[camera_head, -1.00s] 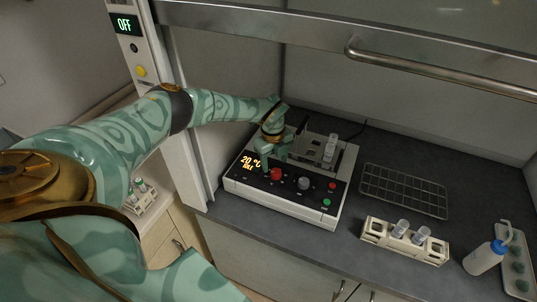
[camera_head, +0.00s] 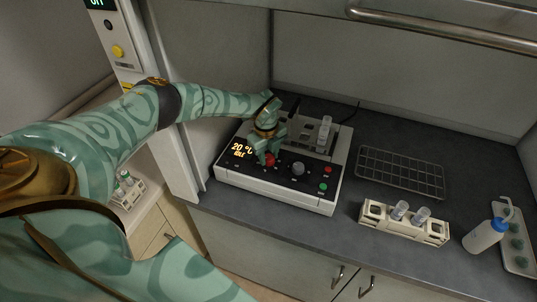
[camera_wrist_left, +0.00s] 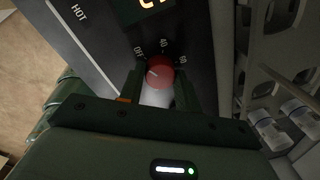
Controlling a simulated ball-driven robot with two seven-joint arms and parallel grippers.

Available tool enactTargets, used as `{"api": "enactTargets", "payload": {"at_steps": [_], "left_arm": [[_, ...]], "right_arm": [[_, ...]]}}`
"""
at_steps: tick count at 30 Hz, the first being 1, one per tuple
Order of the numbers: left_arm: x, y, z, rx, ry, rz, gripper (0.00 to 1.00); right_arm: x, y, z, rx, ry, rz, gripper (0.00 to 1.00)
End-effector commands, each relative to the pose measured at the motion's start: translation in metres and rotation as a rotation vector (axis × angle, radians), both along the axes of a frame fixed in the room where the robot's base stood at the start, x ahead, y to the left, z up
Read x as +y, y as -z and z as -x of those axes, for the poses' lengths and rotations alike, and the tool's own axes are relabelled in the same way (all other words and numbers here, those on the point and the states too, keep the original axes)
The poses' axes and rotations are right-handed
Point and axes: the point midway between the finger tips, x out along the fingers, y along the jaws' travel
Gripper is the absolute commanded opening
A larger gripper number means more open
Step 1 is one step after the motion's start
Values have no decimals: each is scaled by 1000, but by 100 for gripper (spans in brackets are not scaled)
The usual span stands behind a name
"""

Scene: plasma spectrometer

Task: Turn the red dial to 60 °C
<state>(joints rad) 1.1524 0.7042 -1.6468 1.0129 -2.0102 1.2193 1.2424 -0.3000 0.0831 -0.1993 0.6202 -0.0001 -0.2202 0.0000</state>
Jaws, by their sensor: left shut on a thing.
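The red dial (camera_head: 270,159) sits on the front panel of the white and black heater device (camera_head: 276,195). In the left wrist view the dial (camera_wrist_left: 160,72) has marks OFF, 40 and 60 around it, and its pale pointer mark faces the OFF side. My left gripper (camera_head: 265,157) reaches down onto the dial, one finger on either side, shut on it; it also shows in the left wrist view (camera_wrist_left: 158,84). The display (camera_head: 241,150) reads 20 °C, with a smaller line below that is hard to read. My right gripper is out of view.
A grey knob (camera_head: 297,169) and red and green buttons lie right of the dial. A vial (camera_head: 324,130) stands in the device. A wire rack (camera_head: 400,172), a vial rack (camera_head: 404,223) and a blue-capped bottle (camera_head: 484,236) are on the bench to the right.

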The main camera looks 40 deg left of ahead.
Motion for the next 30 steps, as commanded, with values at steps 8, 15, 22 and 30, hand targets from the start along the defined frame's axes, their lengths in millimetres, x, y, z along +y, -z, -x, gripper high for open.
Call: {"api": "enactTargets", "payload": {"at_steps": [8, 15, 22, 30], "left_arm": [[0, 0, 0, -1, 84, 0, 10], [0, -1, -1, -1, 264, 0, 10], [1, 0, -1, -1, 484, 0, 10], [1, 1, -1, -1, 740, -1, 10]], "right_arm": [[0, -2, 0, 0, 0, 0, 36], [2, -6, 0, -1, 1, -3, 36], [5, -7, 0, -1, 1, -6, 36], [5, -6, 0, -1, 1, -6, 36]]}}
